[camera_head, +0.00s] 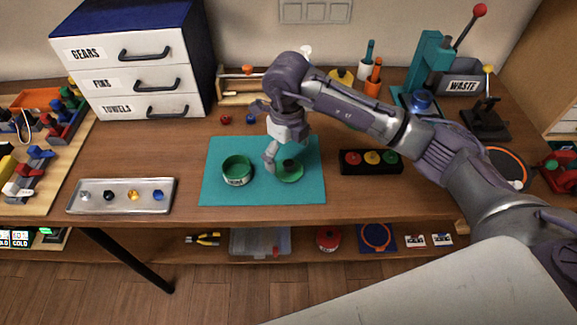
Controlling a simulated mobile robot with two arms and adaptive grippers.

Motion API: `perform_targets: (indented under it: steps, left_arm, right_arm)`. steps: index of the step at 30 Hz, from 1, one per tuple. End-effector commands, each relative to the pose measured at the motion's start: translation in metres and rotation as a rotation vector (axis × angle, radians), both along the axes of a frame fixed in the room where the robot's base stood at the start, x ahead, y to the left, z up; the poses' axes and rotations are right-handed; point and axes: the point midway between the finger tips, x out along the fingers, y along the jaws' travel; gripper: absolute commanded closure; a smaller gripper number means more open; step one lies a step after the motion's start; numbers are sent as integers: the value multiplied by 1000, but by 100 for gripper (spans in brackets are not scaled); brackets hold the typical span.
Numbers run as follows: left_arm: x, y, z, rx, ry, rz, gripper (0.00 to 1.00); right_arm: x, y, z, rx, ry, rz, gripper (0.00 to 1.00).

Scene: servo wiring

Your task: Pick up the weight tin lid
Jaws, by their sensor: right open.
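The weight tin lid (292,175) is a small green disc with a dark knob on top. It lies on the teal mat (313,190), right of the tin. The open green weight tin (237,170) has a pale label on its front and stands on the mat's left half. My right gripper (277,163) points down over the lid's left side, with its fingers close to the knob. It is open, and whether it touches the lid cannot be told. The arm comes in from the right. My left gripper is not in view.
A metal tray (122,207) with several small coloured pieces lies left of the mat. A black box with coloured buttons (371,172) sits right of it. A drawer cabinet (137,80) stands at the back left, a teal press (425,70) at the back right.

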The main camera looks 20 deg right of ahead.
Motion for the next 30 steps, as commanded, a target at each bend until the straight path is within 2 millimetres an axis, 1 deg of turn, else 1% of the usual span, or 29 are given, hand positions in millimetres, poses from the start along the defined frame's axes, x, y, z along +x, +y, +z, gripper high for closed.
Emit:
perform_targets:
  steps: [1, 3, 6, 9, 13, 17, 21, 29, 30]
  left_arm:
    - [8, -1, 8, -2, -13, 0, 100]
    - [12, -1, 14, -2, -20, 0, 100]
    - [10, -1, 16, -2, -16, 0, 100]
    - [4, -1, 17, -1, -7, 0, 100]
    - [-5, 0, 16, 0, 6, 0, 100]
    - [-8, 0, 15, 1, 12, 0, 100]
    - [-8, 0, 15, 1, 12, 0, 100]
    - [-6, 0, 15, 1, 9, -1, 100]
    - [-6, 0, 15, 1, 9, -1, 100]
  right_arm:
    - [-1, -2, -6, -2, 5, -1, 0]
    - [0, -3, -16, -1, 5, -2, 0]
    - [0, -4, -32, 0, 4, -1, 0]
    - [1, -4, -41, 1, 3, -1, 0]
    - [1, -4, -44, 0, 0, 0, 0]
    - [1, -4, -44, 0, 0, 0, 0]
    - [1, -4, -44, 0, 0, 0, 23]
    - [1, -3, -44, 0, 1, 1, 67]
    - [0, -3, -44, 1, 3, 1, 73]
